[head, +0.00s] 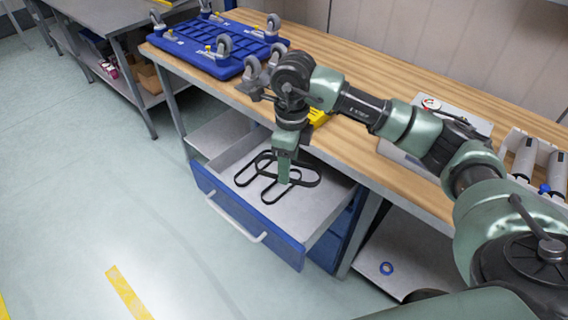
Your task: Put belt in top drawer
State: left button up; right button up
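The top drawer (247,212) is pulled open below the wooden workbench, with a blue front and a pale handle. Black belt loops (307,183) lie in or just above its grey floor, overlapping, so I cannot tell how many there are. My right gripper (284,181) points down into the drawer, its tip among the loops. I cannot tell whether its fingers are closed on a belt. My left gripper is not in view.
A blue wheeled dolly (200,50) lies upside down on the workbench (345,155). A yellow object (319,117) is partly hidden behind my wrist. A blue tape roll (386,268) lies on the lower shelf. The floor to the left is clear.

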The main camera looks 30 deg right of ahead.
jog(key=w+d+f+m+b, duration=0.2)
jog(key=d+f+m, duration=0.1)
jog(key=f+m, duration=0.65)
jog(key=m+b, duration=0.3)
jog(key=m, duration=1)
send_over(307, 212)
notch_tip(307, 212, down, 9)
notch_tip(307, 212, down, 5)
jog(key=b, duration=0.4)
jog(key=shift+r, duration=0.15)
jog(key=shift+f, duration=0.2)
jog(key=shift+f+b, duration=1.15)
jog(key=shift+f, duration=0.35)
jog(key=shift+s+f, duration=0.1)
jog(key=shift+f, duration=0.3)
jog(key=o, duration=1.4)
jog(key=shift+o, duration=0.2)
jog(key=shift+b, duration=0.3)
